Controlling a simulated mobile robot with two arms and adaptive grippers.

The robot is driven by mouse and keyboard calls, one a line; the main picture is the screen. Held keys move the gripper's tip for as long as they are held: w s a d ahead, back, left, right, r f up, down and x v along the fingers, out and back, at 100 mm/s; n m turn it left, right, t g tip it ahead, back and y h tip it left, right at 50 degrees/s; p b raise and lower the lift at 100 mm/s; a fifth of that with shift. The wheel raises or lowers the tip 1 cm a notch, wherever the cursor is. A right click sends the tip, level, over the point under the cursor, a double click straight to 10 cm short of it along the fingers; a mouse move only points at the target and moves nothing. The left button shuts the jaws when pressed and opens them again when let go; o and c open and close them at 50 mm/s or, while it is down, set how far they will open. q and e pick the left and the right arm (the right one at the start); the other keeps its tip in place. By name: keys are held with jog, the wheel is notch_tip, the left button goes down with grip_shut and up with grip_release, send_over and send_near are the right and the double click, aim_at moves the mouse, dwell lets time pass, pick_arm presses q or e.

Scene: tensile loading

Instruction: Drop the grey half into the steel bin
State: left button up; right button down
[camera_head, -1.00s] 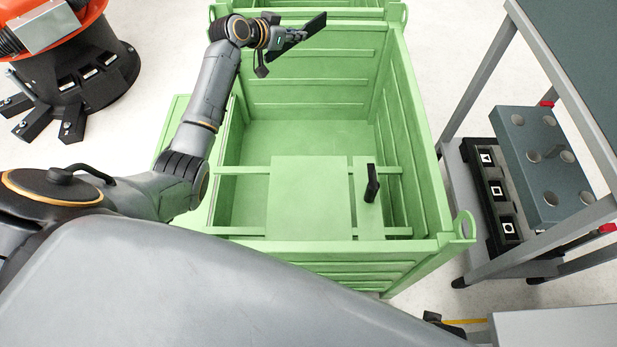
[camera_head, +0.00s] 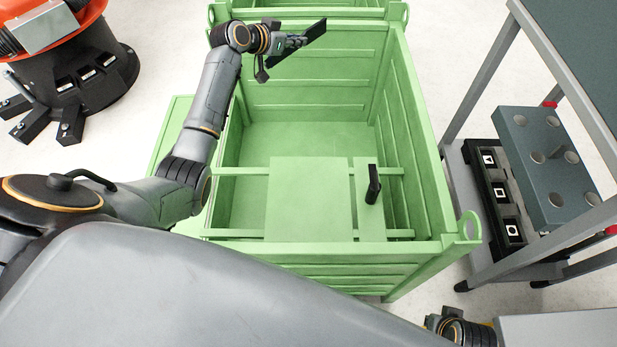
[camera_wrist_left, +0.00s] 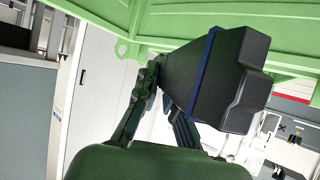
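My left gripper (camera_head: 282,45) is over the far side of the green bin (camera_head: 415,150). It is shut on a dark grey block, the grey half (camera_head: 308,36), which looks thin and dark in the head view. In the left wrist view the grey half (camera_wrist_left: 222,75) has a stepped end and a blue band, and the fingers (camera_wrist_left: 165,105) are on its near end. The fingertips are partly hidden by the block. A small black piece (camera_head: 373,184) is on a green ledge inside the bin.
Green cross bars and flat panels (camera_head: 310,198) span the near part of the bin; its far part is open and empty. A cart with a grey perforated block (camera_head: 548,165) stands at the right. An orange and black machine (camera_head: 80,75) stands at the upper left.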

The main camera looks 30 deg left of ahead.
pick_arm(q)
jog(key=o, duration=0.4)
jog(key=shift+r, duration=0.1)
jog(key=shift+r, duration=0.2)
notch_tip(320, 180, up, 10)
jog(key=shift+f, duration=0.1)
pick_arm(e)
jog(key=shift+a+r, duration=0.1)
jog(key=shift+a, duration=0.15)
